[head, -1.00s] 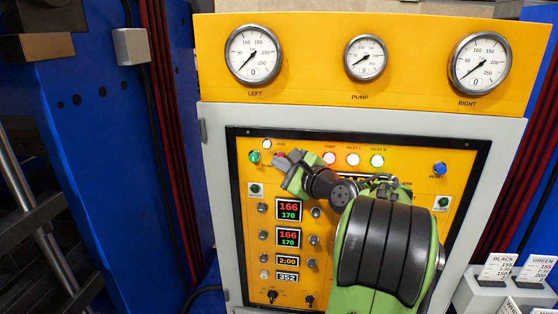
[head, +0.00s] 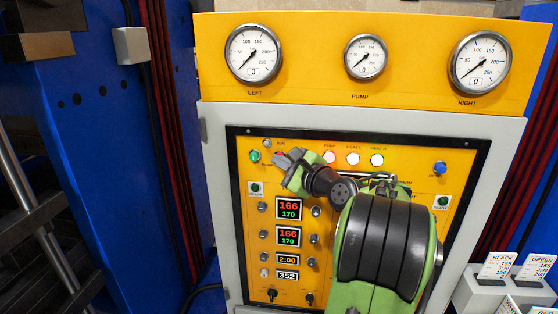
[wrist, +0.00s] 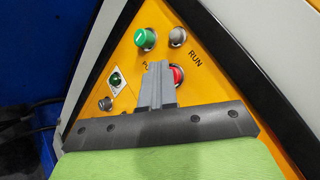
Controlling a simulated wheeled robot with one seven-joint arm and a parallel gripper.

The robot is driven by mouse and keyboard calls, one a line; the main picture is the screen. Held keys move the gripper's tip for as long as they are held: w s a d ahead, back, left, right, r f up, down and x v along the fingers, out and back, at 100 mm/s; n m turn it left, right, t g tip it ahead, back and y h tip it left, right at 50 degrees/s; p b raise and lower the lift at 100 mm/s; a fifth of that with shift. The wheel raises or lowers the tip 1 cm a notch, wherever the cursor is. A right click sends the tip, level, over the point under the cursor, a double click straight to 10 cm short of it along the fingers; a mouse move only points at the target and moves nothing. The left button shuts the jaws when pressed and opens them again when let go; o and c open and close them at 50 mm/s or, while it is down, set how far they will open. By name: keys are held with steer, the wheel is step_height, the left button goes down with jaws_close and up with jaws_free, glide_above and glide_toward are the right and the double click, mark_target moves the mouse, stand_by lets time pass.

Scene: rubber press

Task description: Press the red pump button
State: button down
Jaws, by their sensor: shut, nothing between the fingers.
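The red pump button (wrist: 178,75) is on the yellow control panel, below the RUN lamp (wrist: 178,37) and lower right of a green button (wrist: 145,38). In the wrist view my gripper's fingers (wrist: 158,68) are shut and empty, and they cover the red button's left part. In the head view my gripper (head: 281,160) is at the panel's upper left and hides most of the button. I cannot tell whether the fingertips touch or press it. The RUN lamp (head: 267,143) looks grey and unlit.
The pump lamp (head: 329,157) and two heater lamps beside it are lit. Red and green displays (head: 289,209) lie below my gripper. A blue button (head: 440,168) is at the right. The dark frame (head: 350,134) borders the panel. Three gauges stand above, all near zero.

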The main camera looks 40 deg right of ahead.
steer(key=shift+s+a+f+b, duration=0.1)
steer(key=shift+s+a+b, duration=0.35)
steer(key=shift+s+a, duration=0.35)
steer(key=shift+w, duration=0.1)
steer(key=shift+s+a+b, duration=0.4)
steer(key=shift+s+a, duration=0.35)
steer(key=shift+a, duration=0.3)
steer(key=shift+s+a+b, duration=0.35)
steer(key=shift+s+a, duration=0.4)
steer(key=shift+a, duration=0.25)
